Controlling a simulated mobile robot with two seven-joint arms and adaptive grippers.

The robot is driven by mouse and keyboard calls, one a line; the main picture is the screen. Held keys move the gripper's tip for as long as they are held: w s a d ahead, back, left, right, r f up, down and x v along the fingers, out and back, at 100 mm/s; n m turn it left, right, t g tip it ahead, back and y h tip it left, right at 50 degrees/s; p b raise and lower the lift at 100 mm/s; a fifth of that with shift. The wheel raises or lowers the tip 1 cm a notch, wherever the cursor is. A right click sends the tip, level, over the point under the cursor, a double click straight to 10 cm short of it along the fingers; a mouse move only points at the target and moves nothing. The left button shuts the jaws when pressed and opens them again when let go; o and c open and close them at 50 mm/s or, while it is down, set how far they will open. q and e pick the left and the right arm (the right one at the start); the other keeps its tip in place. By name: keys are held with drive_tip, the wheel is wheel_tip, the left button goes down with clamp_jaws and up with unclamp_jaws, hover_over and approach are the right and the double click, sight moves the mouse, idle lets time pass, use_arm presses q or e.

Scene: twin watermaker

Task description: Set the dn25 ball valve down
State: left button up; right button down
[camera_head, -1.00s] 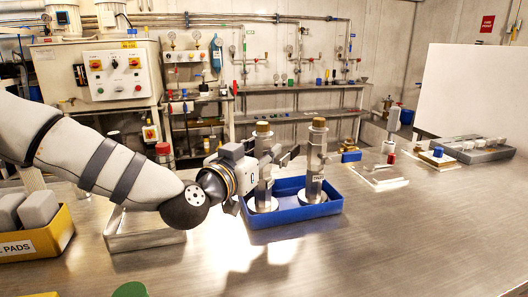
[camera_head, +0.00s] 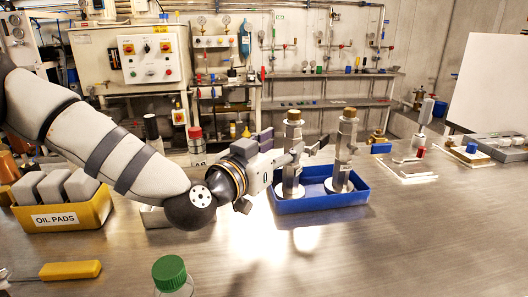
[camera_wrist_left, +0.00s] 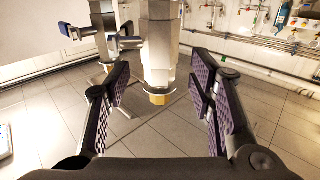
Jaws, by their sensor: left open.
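Two tall metal valve bodies with brass hex ends stand upright on round white bases in a blue tray (camera_head: 320,205). I take the left one (camera_head: 292,160) as the dn25 ball valve; the other (camera_head: 344,155) is right of it. My left gripper (camera_head: 298,153) is open at the left valve's upper part and hides some of it. In the left wrist view, the open fingers (camera_wrist_left: 160,78) are apart on either side of a metal valve body (camera_wrist_left: 159,45) with a brass end, with visible gaps. My right gripper is not in view.
A yellow bin of oil pads (camera_head: 75,217) stands on the left of the steel bench. A yellow-handled tool (camera_head: 70,270) and a green-capped bottle (camera_head: 170,272) are in front. White frames (camera_head: 412,168) and a grey tray (camera_head: 500,150) lie right. The front right bench is clear.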

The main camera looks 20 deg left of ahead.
use_arm(q)
drive_tip(key=s+a, duration=0.1)
drive_tip(key=s, duration=0.5)
drive_tip(key=shift+s+a+p, duration=0.15)
drive_tip(key=shift+s+p, duration=0.2)
drive_tip(key=shift+p, duration=0.1)
drive_tip(key=shift+r, duration=0.1)
